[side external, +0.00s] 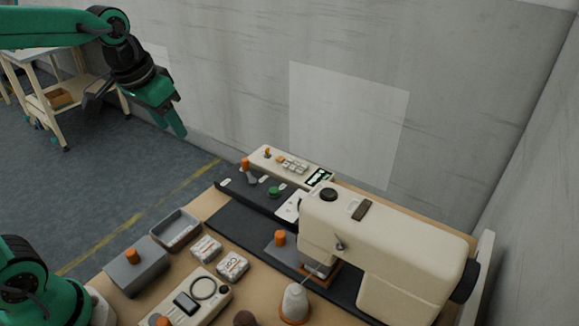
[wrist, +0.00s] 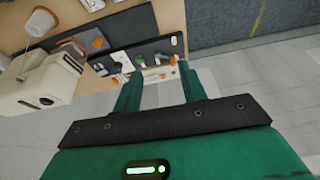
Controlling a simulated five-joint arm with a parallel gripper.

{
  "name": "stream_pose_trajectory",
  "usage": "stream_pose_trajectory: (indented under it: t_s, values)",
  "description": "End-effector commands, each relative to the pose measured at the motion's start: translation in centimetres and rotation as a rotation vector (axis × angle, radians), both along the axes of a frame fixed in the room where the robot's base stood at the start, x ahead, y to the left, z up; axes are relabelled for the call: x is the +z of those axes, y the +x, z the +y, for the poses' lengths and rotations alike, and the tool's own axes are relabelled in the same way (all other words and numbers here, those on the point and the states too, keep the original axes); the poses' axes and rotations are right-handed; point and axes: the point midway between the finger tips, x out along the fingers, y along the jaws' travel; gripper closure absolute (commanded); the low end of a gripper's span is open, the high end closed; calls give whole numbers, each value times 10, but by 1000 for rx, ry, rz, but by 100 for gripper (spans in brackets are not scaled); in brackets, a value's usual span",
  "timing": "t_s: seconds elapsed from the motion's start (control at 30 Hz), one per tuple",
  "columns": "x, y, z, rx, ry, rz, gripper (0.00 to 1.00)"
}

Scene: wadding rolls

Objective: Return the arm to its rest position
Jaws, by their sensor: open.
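My gripper (side external: 172,120) hangs in the air at the upper left of the side view, well above and to the left of the bench (side external: 252,290). In the wrist view its two green fingers (wrist: 159,82) stand apart with nothing between them. Two small white wrapped packs (side external: 206,249) (side external: 232,266), perhaps the wadding rolls, lie side by side on the bench, clear of my gripper.
A large cream machine (side external: 400,240) stands on the bench's right. A grey open tray (side external: 176,232), a grey box with an orange knob (side external: 137,270) and a control panel (side external: 290,165) are also there. A wooden cart (side external: 62,95) stands behind my arm, near the wall.

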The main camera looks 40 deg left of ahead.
Motion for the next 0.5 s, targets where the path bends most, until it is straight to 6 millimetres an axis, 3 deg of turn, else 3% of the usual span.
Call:
stream_pose_trajectory:
  t_s: [0.5]
  values:
    - [-15, -91, -4, 16, -10, -133, 59]
